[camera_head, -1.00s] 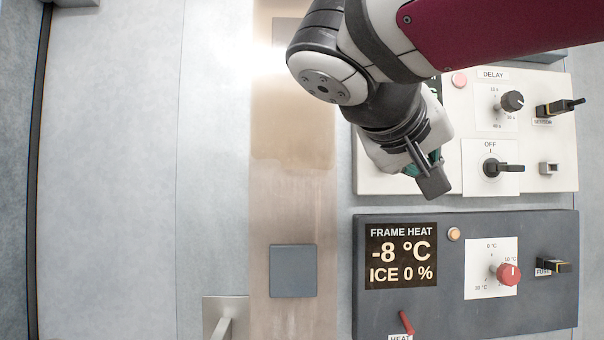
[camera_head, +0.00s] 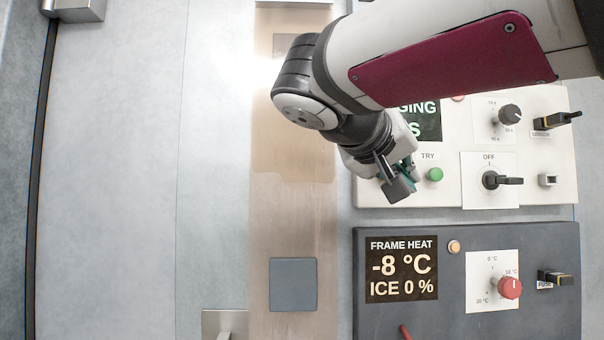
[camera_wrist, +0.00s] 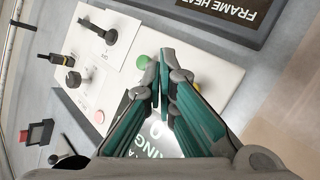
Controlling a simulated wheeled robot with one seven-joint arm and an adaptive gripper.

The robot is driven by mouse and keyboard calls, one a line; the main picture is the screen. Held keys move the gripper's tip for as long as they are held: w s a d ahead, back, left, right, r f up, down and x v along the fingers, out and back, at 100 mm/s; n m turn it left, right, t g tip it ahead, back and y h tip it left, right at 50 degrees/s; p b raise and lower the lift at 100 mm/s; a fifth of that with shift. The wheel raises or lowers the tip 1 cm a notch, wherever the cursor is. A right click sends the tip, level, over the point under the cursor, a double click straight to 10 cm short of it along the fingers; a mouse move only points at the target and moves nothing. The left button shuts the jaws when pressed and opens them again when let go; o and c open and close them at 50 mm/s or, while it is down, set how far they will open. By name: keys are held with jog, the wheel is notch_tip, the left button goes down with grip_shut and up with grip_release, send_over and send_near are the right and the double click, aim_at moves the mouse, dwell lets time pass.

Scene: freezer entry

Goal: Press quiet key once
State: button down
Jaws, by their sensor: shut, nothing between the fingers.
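My gripper (camera_head: 400,188) is shut and empty, in front of the lower left of the white control panel (camera_head: 440,195). The wrist view shows its closed fingertips (camera_wrist: 163,72) pointing at this panel. No key labelled quiet can be read in either view. A green button (camera_head: 435,174), with the label TRY above it, is just right of my gripper; it also shows in the wrist view (camera_wrist: 142,61). A small yellow-orange part (camera_wrist: 197,86) shows beside the fingers in the wrist view, partly hidden. My gripper hides the panel's lower left. I cannot tell whether the fingertips touch anything.
The white panel also bears a partly covered display (camera_head: 426,122), a black knob (camera_head: 510,113), an OFF switch (camera_head: 492,180) and a black lever (camera_head: 556,121). Below is the dark frame heat panel (camera_head: 450,320) with a red knob (camera_head: 509,288). A grey square plate (camera_head: 293,285) is left of it.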

jog(key=shift+w, duration=2.5)
jog(key=shift+w, duration=0.1)
jog(key=shift+w, duration=0.35)
jog(key=shift+w+b, duration=0.35)
jog(key=shift+w, duration=0.15)
jog(key=shift+s, duration=0.15)
dwell(0.4)
jog(key=shift+s+b, duration=0.3)
jog(key=shift+s, duration=0.5)
jog(key=shift+s+b, duration=0.45)
jog(key=shift+s, duration=2.05)
